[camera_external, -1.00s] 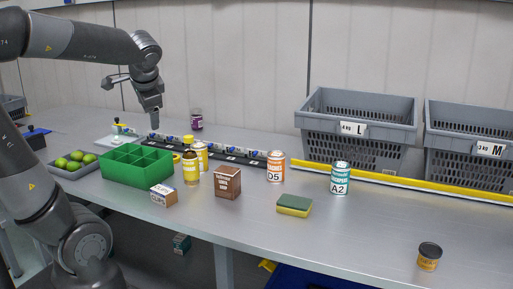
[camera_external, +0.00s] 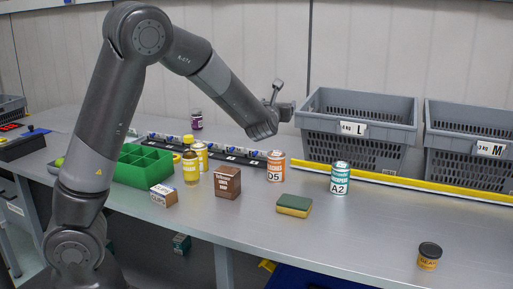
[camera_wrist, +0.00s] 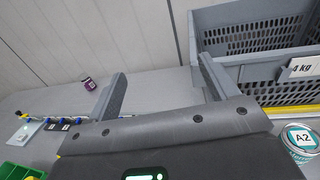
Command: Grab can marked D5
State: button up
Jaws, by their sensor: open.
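The can marked D5 (camera_external: 276,168), white with orange bands, stands upright on the grey table in the external view. The D5 can is not visible in the wrist view. A teal and white can marked A2 (camera_external: 340,178) stands to its right and shows at the lower right of the wrist view (camera_wrist: 302,138).
A brown box (camera_external: 228,182), yellow bottles (camera_external: 191,168) and a green divided tray (camera_external: 140,168) are left of D5. A sponge (camera_external: 294,206) lies in front.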

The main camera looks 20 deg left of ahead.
aim_at(274, 169)
jog(key=f, duration=2.1)
jog(key=shift+a+f, duration=0.3)
jog(key=shift+f, duration=0.1)
jog(key=shift+w+f, duration=0.25)
jog(key=w, duration=0.2)
jog(key=w+a, duration=0.1)
jog(key=w, duration=0.1)
jog(key=shift+w, duration=0.25)
jog(key=shift+d, duration=0.1)
jog(key=c, duration=1.2)
jog(key=shift+c, duration=0.4)
jog(key=shift+r, duration=0.15)
